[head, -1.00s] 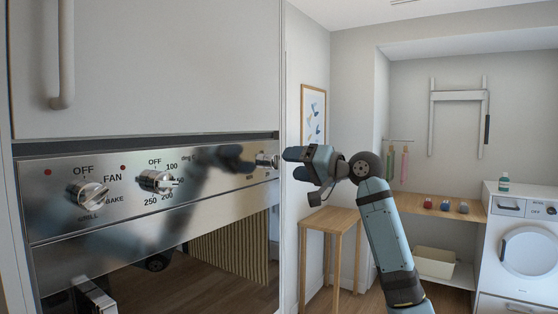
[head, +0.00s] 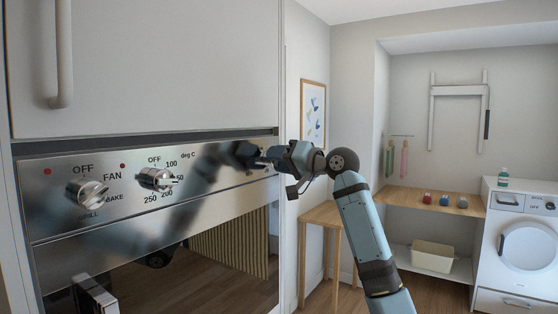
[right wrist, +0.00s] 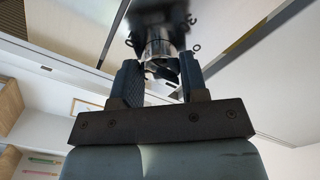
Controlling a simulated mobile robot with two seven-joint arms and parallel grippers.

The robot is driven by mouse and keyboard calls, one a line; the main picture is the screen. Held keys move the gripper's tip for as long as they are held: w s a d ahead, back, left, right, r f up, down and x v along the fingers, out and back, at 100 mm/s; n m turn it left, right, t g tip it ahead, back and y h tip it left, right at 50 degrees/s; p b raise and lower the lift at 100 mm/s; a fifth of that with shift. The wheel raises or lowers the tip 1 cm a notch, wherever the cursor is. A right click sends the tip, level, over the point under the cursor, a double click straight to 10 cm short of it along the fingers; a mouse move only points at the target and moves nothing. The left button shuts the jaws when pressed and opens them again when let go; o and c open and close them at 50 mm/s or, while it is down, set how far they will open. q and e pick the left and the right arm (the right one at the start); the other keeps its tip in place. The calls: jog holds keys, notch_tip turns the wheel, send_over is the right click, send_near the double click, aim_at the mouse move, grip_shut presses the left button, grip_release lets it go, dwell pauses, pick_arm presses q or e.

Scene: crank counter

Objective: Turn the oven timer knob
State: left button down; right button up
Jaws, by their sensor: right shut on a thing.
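The steel oven panel (head: 130,216) fills the left of the head view. The timer knob (head: 261,163) is at its right end, mostly covered by my right gripper (head: 272,155). My right gripper comes in from the right and is shut on this knob. In the right wrist view the shiny round knob (right wrist: 158,45) sits between the two dark fingers of the gripper (right wrist: 160,72). My left gripper is not in view.
Two other knobs, the function knob (head: 88,193) and the temperature knob (head: 157,179), sit further left on the panel. An oven handle (head: 95,292) juts out below. A wooden stool (head: 322,216) stands behind my right arm. A washing machine (head: 525,245) is at the far right.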

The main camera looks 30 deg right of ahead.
jog(key=shift+n, duration=0.3)
jog(key=shift+n+p, duration=0.55)
jog(key=shift+n, duration=2.95)
jog(key=o, duration=0.9)
jog(key=shift+s+d, duration=0.1)
